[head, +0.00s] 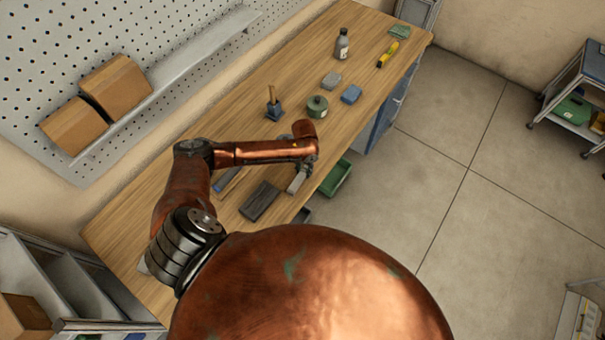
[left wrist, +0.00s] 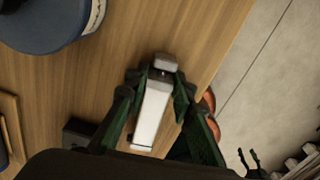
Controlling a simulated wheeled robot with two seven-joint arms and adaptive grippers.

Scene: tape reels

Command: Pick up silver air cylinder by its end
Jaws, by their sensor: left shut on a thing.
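The silver air cylinder (left wrist: 150,118) shows in the left wrist view as a pale, bright body with a small block at its far end. My left gripper (left wrist: 159,84) is shut on it near that end, with a dark green finger on each side. In the head view the cylinder (head: 296,182) lies close to the bench's front edge, partly hidden under my left arm. My left gripper (head: 304,165) is mostly hidden there by my copper wrist. I cannot tell whether the cylinder touches the bench.
On the wooden bench (head: 140,225) a dark grey block (head: 259,201) lies left of the cylinder. A green bin (head: 336,178) is just off the front edge.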

